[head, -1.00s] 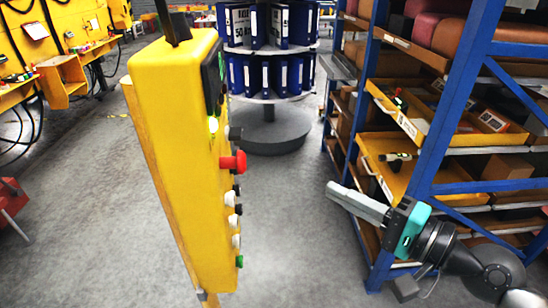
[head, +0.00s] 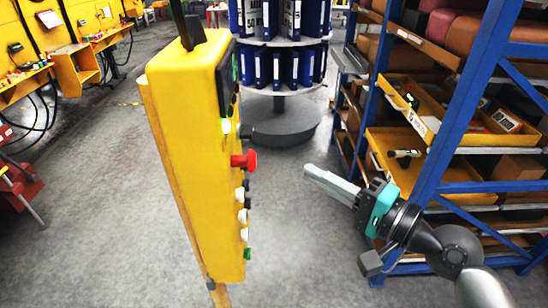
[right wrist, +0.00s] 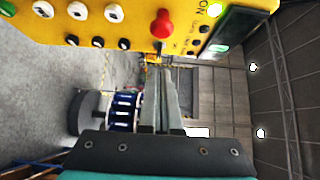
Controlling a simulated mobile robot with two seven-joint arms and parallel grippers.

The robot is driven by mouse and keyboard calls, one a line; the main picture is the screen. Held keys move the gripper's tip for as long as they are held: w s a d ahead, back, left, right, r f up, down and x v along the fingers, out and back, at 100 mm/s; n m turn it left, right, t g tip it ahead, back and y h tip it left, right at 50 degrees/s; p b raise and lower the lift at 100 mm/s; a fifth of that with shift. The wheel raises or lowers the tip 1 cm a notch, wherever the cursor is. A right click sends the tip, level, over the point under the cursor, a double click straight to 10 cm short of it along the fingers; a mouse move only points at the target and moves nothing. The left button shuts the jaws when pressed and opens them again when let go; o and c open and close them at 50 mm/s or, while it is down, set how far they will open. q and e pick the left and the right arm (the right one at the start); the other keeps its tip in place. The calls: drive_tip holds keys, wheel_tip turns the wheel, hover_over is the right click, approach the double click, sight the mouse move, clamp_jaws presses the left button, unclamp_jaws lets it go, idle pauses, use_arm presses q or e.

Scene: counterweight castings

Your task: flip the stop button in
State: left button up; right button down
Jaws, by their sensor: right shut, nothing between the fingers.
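The red stop button (head: 245,160) sticks out from the right side of a tall yellow control box (head: 187,150). It also shows in the right wrist view (right wrist: 162,24), with a rounded red head. My right gripper (head: 308,170) is shut and empty, to the right of the button and apart from it, its fingers pointing left toward the box. In the right wrist view the shut fingers (right wrist: 160,75) point up toward the box, below the red button in the picture. My left gripper is not in view.
Below the red button are white, black and green buttons (head: 242,215). A blue-framed shelf (head: 440,150) with yellow bins stands behind my right arm. A round rack of blue binders (head: 283,65) stands behind. Open floor lies between box and shelf.

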sight(244, 161)
drive_tip(key=w+a+p, duration=0.2)
drive_tip(key=w+a, duration=0.1)
drive_tip(key=a, duration=0.4)
drive_tip(key=shift+a+p, duration=0.25)
drive_tip(key=shift+p, duration=0.1)
